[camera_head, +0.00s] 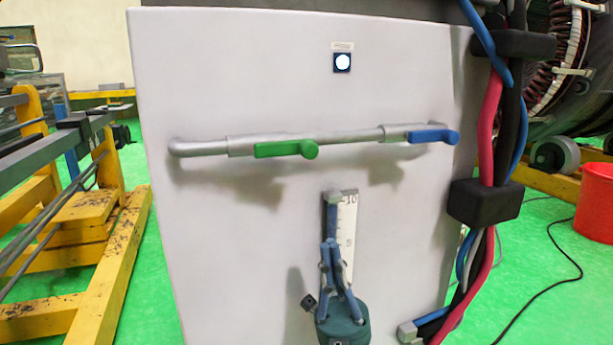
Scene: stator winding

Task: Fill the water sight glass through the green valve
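The green valve (285,149) is a green lever on a grey pipe across the upper front of a light grey cabinet. Its lever lies along the pipe. The water sight glass (332,215) is a narrow upright tube beside a white scale (348,225) marked 10 and 5. The water level in it cannot be made out. My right gripper (330,243) points up in front of the sight glass and hides its lower part. Its fingertips come together with nothing visible between them, below and right of the green valve. My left gripper is not in view.
A blue valve (433,137) sits at the right end of the pipe (355,136). Thick red, black and blue cables (490,125) run down the cabinet's right edge. A yellow frame (110,260) stands at left and a red bucket (595,205) at right. The cabinet front (230,80) is otherwise mostly clear.

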